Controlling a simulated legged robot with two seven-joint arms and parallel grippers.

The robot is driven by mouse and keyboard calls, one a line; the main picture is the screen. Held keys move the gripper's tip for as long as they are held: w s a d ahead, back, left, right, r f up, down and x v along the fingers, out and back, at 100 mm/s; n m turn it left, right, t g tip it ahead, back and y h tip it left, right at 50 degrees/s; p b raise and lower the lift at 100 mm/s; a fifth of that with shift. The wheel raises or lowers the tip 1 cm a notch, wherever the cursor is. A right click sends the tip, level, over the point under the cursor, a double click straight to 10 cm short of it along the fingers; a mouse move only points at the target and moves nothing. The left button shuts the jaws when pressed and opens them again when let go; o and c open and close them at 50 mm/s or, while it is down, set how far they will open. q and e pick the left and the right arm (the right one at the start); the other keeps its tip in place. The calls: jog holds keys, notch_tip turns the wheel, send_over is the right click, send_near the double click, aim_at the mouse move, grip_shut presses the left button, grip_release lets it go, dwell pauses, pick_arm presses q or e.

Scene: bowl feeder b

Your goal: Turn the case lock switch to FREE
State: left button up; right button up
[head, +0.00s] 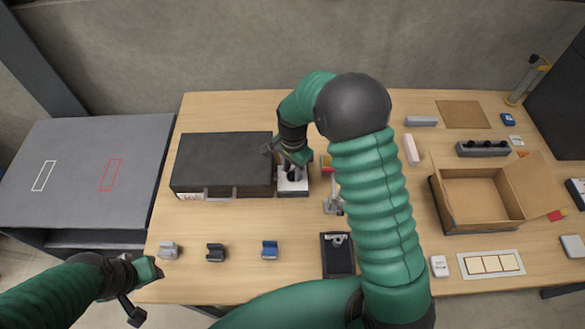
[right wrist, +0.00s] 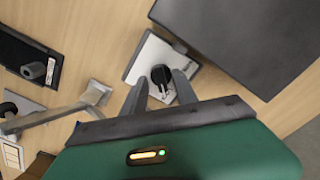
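The case lock switch (head: 293,187) is a pale plate on a box beside the right end of the dark case (head: 222,160). Its black knob (right wrist: 161,74) shows in the right wrist view with a small light pointer, on the light plate (right wrist: 150,52). My right gripper (right wrist: 161,80) is over the switch, with its two grey fingers apart, one on each side of the knob. I cannot tell whether they touch it. The plate's lettering is not legible. My left gripper (head: 146,290) is low at the left, away from the switch; its fingers are unclear.
Right of the switch stand a small red-yellow item (head: 327,165) and a grey metal fixture (head: 334,203), close to my right arm. Several small clamps, including a blue one (head: 270,250), line the front. An open cardboard box (head: 482,190) is at the right.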

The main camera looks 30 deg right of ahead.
jog(key=shift+w, duration=0.1)
jog(key=shift+c, duration=0.3)
grip_shut()
